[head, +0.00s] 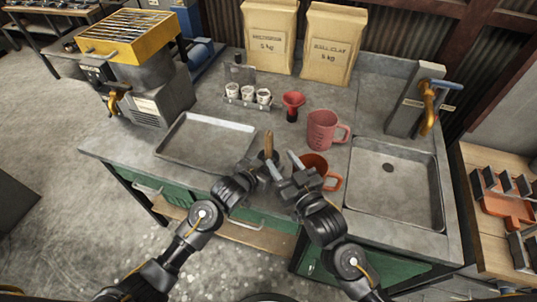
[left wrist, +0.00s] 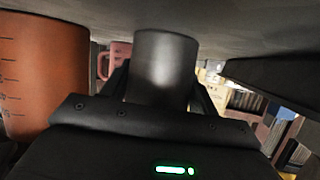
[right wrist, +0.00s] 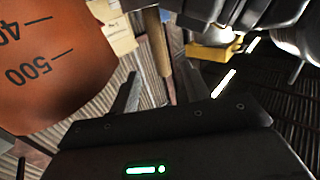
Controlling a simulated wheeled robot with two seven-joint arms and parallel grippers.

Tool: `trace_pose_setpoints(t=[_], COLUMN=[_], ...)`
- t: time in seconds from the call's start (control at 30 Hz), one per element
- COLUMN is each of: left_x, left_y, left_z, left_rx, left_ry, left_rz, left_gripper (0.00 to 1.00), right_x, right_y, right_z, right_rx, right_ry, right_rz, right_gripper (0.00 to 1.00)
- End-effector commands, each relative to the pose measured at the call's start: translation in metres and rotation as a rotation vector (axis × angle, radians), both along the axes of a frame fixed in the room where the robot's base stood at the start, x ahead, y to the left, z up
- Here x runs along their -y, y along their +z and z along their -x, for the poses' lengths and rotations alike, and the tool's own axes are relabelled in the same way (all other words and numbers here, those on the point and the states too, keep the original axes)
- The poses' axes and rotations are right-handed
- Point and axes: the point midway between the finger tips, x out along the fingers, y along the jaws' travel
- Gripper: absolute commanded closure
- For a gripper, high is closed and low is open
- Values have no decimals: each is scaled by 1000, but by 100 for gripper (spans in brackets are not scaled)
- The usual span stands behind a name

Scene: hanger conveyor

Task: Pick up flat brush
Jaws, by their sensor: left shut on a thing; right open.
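The flat brush (head: 269,143) stands nearly upright near the counter's front edge; only its light wooden handle shows, and its lower end is hidden. The handle also shows in the right wrist view (right wrist: 157,45). My left gripper (head: 263,160) is shut on a dark grey cylindrical cup (left wrist: 165,68) at the foot of the brush; whether the brush stands inside it is hard to see. My right gripper (head: 284,165) is open and empty, just right of the brush, with the handle showing beyond and between its fingers.
An orange measuring jug (head: 316,163) stands close to the right gripper. A pink jug (head: 324,130), a red funnel (head: 293,104) and a rack of small jars (head: 248,97) stand behind. A metal tray (head: 205,140) lies to the left, and a sink (head: 396,185) is at right.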

Motion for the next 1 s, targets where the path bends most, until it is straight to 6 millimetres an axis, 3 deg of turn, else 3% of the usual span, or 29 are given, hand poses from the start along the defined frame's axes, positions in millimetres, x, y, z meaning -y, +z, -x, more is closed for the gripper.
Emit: trace_pose_setpoints(t=[0.2,0.47,0.8,1.0], left_x=[0,0,0,0], left_y=[0,0,0,0], left_z=[0,0,0,0], left_rx=[0,0,0,0], left_ry=[0,0,1,1], left_rz=[0,0,0,0], left_gripper=[70,70,70,70], right_x=[-14,-18,-38,-40], right_y=[0,0,1,0], right_z=[-27,-34,-74,-77], right_rx=[0,0,1,0], right_ry=[1,2,1,1], right_rz=[0,-1,0,-1], right_gripper=[53,53,53,53])
